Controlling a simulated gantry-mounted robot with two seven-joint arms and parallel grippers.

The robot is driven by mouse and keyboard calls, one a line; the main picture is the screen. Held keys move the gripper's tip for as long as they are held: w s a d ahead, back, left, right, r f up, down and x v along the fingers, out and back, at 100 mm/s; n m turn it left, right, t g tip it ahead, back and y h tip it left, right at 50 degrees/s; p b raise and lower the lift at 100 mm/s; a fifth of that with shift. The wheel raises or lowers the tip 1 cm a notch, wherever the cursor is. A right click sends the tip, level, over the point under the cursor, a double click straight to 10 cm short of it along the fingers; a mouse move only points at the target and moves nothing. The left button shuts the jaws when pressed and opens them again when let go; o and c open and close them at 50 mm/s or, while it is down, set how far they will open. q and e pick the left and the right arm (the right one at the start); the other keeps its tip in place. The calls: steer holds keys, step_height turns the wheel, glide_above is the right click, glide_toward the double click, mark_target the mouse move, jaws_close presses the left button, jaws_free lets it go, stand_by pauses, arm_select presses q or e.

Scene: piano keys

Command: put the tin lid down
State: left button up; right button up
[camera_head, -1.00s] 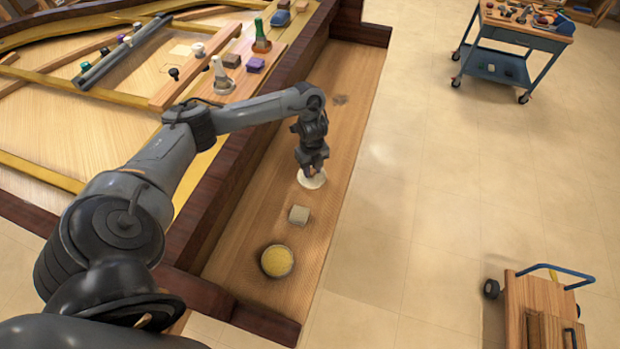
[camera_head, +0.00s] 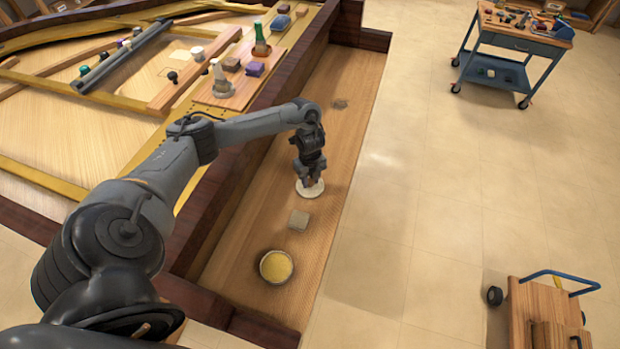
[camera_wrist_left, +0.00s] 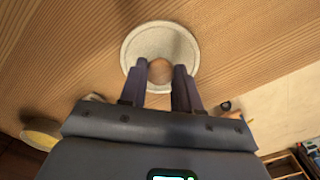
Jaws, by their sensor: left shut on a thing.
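The tin lid is a pale round disc (camera_head: 311,189) with a brownish knob at its middle, low over or on the wooden keybed (camera_head: 338,150). It also shows in the left wrist view (camera_wrist_left: 160,42). My left gripper (camera_head: 308,181) points down at the lid, with its two fingers shut on the knob; in the left wrist view the fingertips (camera_wrist_left: 160,72) sit on either side of it. I cannot tell whether the lid touches the wood. A round tin with a yellow inside (camera_head: 276,266) stands open nearer the front of the keybed. My right gripper is not in view.
A dark raised rail (camera_head: 240,165) runs along the keybed's left side.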

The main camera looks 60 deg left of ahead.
mark_target(310, 181)
arm_select(q)
steer(key=o, duration=1)
steer(key=shift+f, duration=0.1)
steer(key=shift+o, duration=0.2)
step_height(310, 181, up, 12)
steer(key=p, duration=0.6)
steer(key=shift+r, duration=0.25)
steer(key=shift+d, duration=0.1)
